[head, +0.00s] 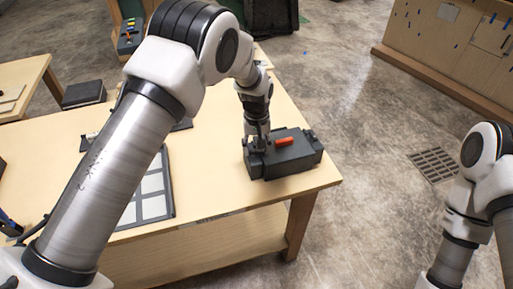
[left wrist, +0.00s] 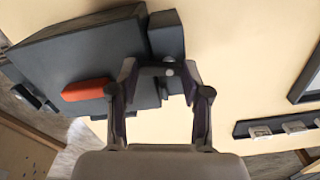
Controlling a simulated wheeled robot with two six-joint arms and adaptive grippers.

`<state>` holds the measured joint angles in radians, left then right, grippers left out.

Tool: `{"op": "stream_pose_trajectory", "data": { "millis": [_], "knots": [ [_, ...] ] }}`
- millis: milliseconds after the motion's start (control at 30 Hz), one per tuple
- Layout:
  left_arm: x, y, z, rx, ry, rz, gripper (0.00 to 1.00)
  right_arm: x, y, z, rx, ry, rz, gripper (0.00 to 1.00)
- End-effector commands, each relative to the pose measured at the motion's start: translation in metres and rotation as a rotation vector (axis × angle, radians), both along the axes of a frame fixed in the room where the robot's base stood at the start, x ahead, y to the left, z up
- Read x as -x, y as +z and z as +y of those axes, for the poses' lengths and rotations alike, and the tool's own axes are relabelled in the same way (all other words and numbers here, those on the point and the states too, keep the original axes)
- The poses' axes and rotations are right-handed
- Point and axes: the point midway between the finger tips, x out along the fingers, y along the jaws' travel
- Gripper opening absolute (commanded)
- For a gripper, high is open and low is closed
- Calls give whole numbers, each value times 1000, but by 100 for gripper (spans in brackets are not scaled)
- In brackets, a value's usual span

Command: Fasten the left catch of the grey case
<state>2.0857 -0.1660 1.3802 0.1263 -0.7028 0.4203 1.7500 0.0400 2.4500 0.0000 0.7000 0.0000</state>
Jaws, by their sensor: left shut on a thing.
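The grey case (head: 290,160) lies near the right end of the wooden table, with an orange handle (head: 284,141) on it. In the left wrist view the case (left wrist: 75,60) is at upper left, with its orange handle (left wrist: 86,90). My left gripper (head: 259,146) is at the case's left end, left of the handle. In the left wrist view its fingertips (left wrist: 161,72) are shut on a small dark part at that end, which I take to be the left catch. The fingers partly hide it, so its position is unclear. My right gripper is out of view.
A dark-framed panel with pale squares (head: 152,195) lies left of the case on the table. A dark box (head: 84,94) sits farther left. The table's right edge is close to the case. My right arm is at far right, over the floor.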

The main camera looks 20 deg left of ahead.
Motion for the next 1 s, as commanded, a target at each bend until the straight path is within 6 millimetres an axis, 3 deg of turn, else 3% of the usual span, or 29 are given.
{"op": "stream_pose_trajectory", "data": {
  "millis": [400, 933, 967, 1000],
  "knots": [
    [1, -4, 1, -1, 210, 8, 13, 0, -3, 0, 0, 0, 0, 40],
    [0, -3, 1, -1, 239, 7, 13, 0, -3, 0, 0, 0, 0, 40],
    [0, -3, 1, -1, 239, 7, 51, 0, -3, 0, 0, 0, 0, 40],
    [0, -3, 1, -1, 239, 7, 65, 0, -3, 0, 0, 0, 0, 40]
  ]
}}
